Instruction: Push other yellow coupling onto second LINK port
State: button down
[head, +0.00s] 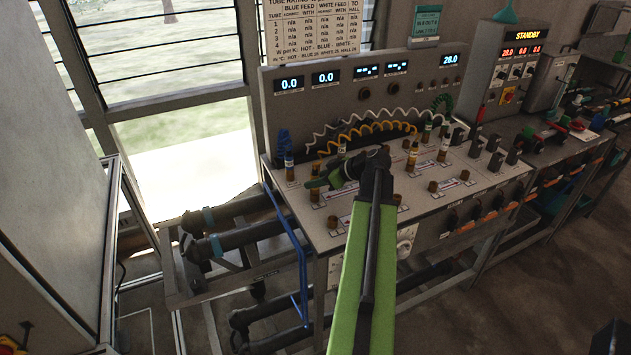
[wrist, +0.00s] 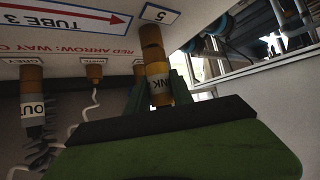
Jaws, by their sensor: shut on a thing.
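In the wrist view a yellow coupling (wrist: 157,69) with a partly hidden label ending in "NK" sits between the fingers of my gripper (wrist: 158,90). Its end meets a brown port (wrist: 150,36) beside a plate marked 5; I cannot tell how far it is seated. In the head view my gripper (head: 322,182) is at the left of the bench panel, around this coupling (head: 315,191). Another yellow-banded coupling (head: 412,157) stands upright further right on the panel. A coiled yellow hose (head: 372,128) runs across the back.
In the wrist view a grey coupling (wrist: 34,108) labelled "OU..." and a white hose (wrist: 94,96) hang near my gripper. Several brown ports crowd the panel. A display console (head: 362,92) rises behind.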

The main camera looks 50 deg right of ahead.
jog(key=c, duration=1)
grip_release()
jog(key=shift+c, duration=0.2)
jog(key=s+r+p, duration=0.3)
jog(key=r+p, duration=0.3)
jog(key=shift+d+r, duration=0.15)
jog(key=shift+d, duration=0.3)
jog(key=p+v, duration=1)
jog(key=v, duration=0.7)
jog(key=shift+s, duration=0.2)
